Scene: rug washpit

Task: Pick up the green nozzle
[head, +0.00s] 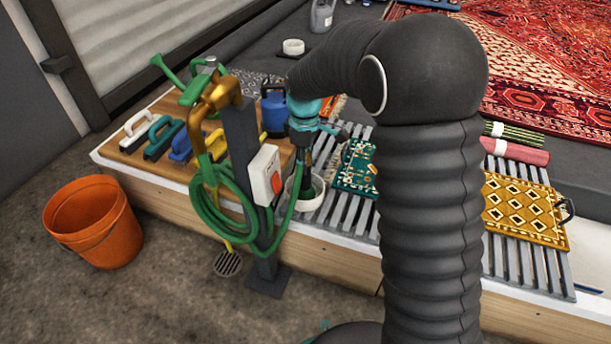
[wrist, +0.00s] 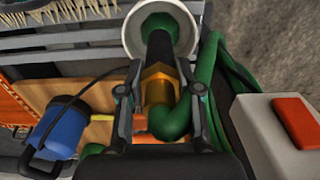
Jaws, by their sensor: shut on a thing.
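The green nozzle (wrist: 160,32) points into a round white cup (wrist: 133,36) in the wrist view, with a brass collar (wrist: 157,88) and a bent green hose behind it. My gripper (wrist: 157,75) is shut on the nozzle around its brass collar, one finger on each side. In the head view my gripper (head: 303,138) hangs over the white cup (head: 311,201) beside the dark post. There the nozzle is mostly hidden by my gripper and the post. I cannot tell whether its tip touches the cup's bottom.
A post (head: 241,150) with a brass tap, coiled green hose (head: 212,205) and a switch box (head: 266,173) stands close to the left. A blue jug (head: 274,112) is behind. Brushes (head: 160,137) and small rugs (head: 525,209) lie at either side. An orange bucket (head: 93,223) stands on the floor.

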